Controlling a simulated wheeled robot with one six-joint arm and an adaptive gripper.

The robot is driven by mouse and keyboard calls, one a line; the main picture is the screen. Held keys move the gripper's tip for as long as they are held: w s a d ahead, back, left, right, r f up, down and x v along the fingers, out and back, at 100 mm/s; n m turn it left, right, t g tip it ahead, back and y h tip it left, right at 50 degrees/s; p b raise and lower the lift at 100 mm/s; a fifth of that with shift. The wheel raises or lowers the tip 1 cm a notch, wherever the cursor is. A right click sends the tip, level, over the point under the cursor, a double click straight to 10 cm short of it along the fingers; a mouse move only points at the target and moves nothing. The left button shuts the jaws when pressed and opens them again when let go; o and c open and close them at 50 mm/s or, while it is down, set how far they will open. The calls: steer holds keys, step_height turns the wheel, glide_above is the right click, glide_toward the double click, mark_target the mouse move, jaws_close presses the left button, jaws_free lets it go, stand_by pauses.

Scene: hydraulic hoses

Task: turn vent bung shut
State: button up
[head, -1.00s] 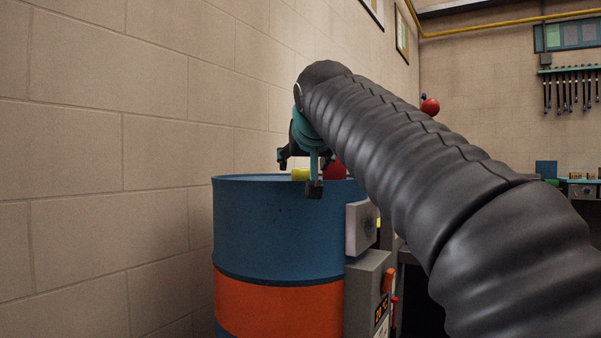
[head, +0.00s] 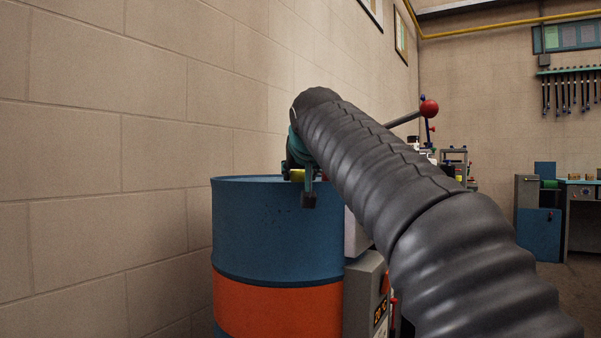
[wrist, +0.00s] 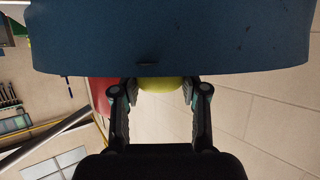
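The blue and orange drum (head: 275,225) stands upright against the wall. A small yellow bung (head: 297,175) sits at its top, partly hidden by my gripper in the head view. My gripper (head: 297,187) is low at the drum's top rim, with one finger in front of the drum's side. In the wrist view, the drum (wrist: 170,40) fills the top and the yellow bung (wrist: 158,84) shows between the spread fingers of my gripper (wrist: 159,93). Gaps show beside the bung; I cannot tell whether either finger touches it.
A red object (wrist: 101,92) stands close beside the bung on the drum. A grey box (head: 365,290) with a red switch is at the drum's right side. The block wall (head: 110,170) is close on the left. A red-knobbed lever (head: 429,107) rises behind my arm.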

steer(key=shift+d+n+y, duration=0.1)
steer(key=shift+n+y, duration=0.2)
steer(key=shift+r+n+y+p, duration=0.1)
steer(key=shift+n+y+p, duration=0.65)
steer(key=shift+y, duration=0.25)
steer(key=n+g+y+p, duration=0.1)
steer(key=n+g+y, duration=0.1)
steer(key=n+y, duration=0.1)
steer(key=shift+w, duration=0.1)
steer(key=n+g+y+p, duration=0.1)
steer(key=n+g+y, duration=0.1)
steer(key=n+y, duration=0.1)
steer(key=n+g+y+p, duration=0.2)
steer(key=n+g+p, duration=0.1)
steer(key=shift+r+n+g, duration=0.1)
steer(key=shift+n+g, duration=0.2)
steer(key=shift+n, duration=0.05)
steer(key=shift+n+g+y+p, duration=0.7)
steer(key=shift+n+g+p, duration=0.8)
steer(key=shift+g, duration=0.1)
steer(key=shift+f+g, duration=0.25)
steer(key=shift+g, duration=0.05)
